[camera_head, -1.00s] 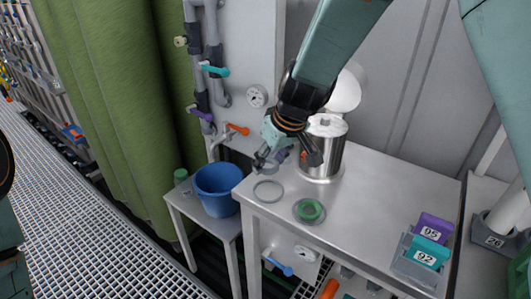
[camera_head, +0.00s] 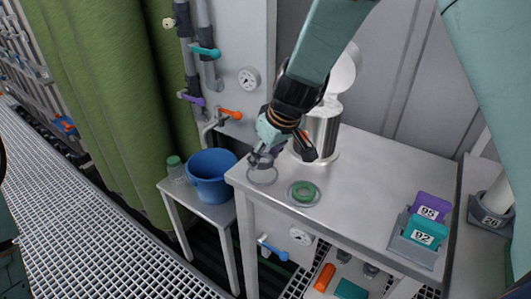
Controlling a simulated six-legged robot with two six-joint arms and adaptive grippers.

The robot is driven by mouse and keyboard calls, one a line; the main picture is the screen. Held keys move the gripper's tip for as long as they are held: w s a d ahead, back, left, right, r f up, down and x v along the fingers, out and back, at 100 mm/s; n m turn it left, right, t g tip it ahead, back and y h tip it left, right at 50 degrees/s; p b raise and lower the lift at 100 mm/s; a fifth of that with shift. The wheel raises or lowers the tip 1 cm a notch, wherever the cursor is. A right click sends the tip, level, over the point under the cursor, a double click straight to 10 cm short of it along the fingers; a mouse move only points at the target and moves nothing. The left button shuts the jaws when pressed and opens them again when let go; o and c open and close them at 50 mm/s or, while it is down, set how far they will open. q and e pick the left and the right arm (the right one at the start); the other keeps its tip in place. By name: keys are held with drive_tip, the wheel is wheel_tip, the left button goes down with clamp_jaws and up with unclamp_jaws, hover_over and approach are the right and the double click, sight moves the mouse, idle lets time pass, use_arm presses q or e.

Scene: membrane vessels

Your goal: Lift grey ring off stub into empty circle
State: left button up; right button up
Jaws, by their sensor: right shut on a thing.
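My right gripper (camera_head: 281,156) comes down over the front left of the steel table, just above the circle (camera_head: 262,178) outlined there. It is shut on the grey ring (camera_head: 262,164), which is mostly hidden by the fingers and hard to tell from the circle close below. I cannot tell whether the ring touches the tabletop. A green ring (camera_head: 304,191) lies in a second circle to the right. A small purple part shows behind the fingers. The stub is not clearly visible. My left gripper is out of view.
A steel vessel (camera_head: 323,130) with its lid raised stands behind the gripper. A blue bucket (camera_head: 211,178) and a green-capped bottle (camera_head: 175,168) are on a lower stand at left. A holder with purple and teal blocks (camera_head: 425,231) stands at right. The tabletop between is clear.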

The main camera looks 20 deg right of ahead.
sight(265, 177)
drive_tip(key=shift+a+f+b, duration=0.1)
drive_tip(key=shift+f+b, duration=0.25)
drive_tip(key=shift+f, duration=0.2)
drive_tip(key=shift+f+b, duration=0.45)
drive_tip(key=shift+f, duration=0.25)
drive_tip(key=shift+f+b, duration=0.3)
drive_tip(key=shift+f, duration=0.2)
drive_tip(key=shift+f+b, duration=0.2)
drive_tip(key=shift+b, duration=0.4)
drive_tip(key=o, duration=0.9)
drive_tip(key=shift+r, duration=0.1)
